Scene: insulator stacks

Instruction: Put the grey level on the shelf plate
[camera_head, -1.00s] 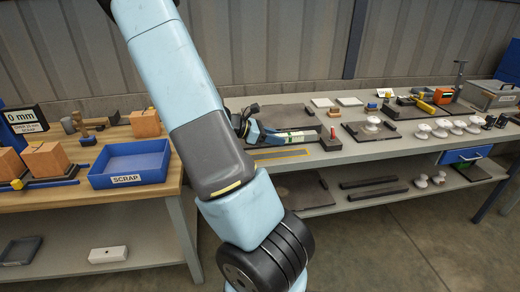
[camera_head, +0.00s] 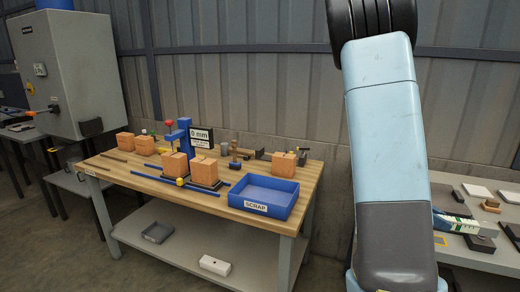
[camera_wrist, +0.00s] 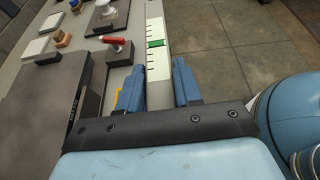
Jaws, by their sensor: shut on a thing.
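The level (camera_wrist: 156,55) is a long pale grey bar with a green window and dark tick marks. My gripper (camera_wrist: 158,84) is shut on it, one blue finger on each side, in the wrist view. In the head view the level (camera_head: 459,225) shows at the right edge, over the grey bench, partly hidden by my arm. I cannot tell from the wrist view whether it touches the bench. A dark flat tray (camera_head: 158,232) lies on the lower shelf of the wooden bench; I cannot tell whether it is the shelf plate.
The wooden bench (camera_head: 140,172) holds a blue scrap bin (camera_head: 264,194), orange blocks (camera_head: 175,164) and tools. A white block (camera_head: 215,265) lies on its lower shelf (camera_head: 180,262). A dark block with a red-handled piece (camera_wrist: 118,48) is close left of the level. Open floor lies right in the wrist view.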

